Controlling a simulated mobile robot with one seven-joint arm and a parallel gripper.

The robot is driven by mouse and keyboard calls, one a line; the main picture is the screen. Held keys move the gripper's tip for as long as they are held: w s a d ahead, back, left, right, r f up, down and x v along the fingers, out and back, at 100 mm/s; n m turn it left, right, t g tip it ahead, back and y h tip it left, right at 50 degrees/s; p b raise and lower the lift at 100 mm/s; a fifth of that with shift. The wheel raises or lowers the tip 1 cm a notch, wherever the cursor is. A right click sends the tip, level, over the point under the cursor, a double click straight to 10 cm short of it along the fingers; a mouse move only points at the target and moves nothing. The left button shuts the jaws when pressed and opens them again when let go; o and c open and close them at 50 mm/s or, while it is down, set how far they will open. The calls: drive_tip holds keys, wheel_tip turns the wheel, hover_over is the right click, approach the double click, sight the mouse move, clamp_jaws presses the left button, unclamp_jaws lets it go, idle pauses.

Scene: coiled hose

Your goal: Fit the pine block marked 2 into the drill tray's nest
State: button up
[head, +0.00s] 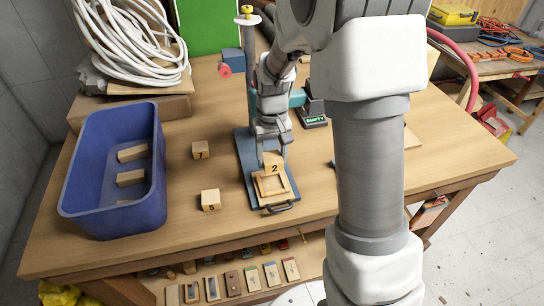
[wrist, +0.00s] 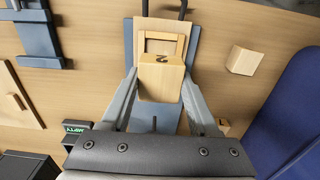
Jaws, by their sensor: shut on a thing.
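The pine block marked 2 (head: 274,161) is between the fingers of my gripper (head: 272,153), which is shut on it. In the wrist view the block (wrist: 161,78) sits between both fingertips (wrist: 160,88), its numbered face showing. The drill tray (head: 246,170) is a blue-grey plate with a handle at its front. Its nest (head: 288,190), a square wooden frame, lies near the front and looks empty. The block overlaps the nest's rear edge in the head view and seems held above it; the exact gap cannot be told. The nest (wrist: 162,22) also shows beyond the block in the wrist view.
Loose blocks marked 5 (head: 210,200) and apparently 7 (head: 200,149) stand left of the tray. A blue crate (head: 80,196) holding wooden pieces is farther left. The drill press column (head: 250,70) rises behind the tray. An EMPTY sign (head: 314,121) stands behind right.

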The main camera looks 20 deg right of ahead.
drive_tip(key=shift+f, duration=0.15)
drive_tip(key=b, duration=0.4)
hover_over(272, 185)
drive_tip(key=shift+f, duration=2.75)
drive_tip(key=shift+f, duration=0.25)
drive_tip(key=shift+f, duration=0.3)
drive_tip(key=shift+f, duration=0.4)
drive_tip(key=shift+r, duration=0.2)
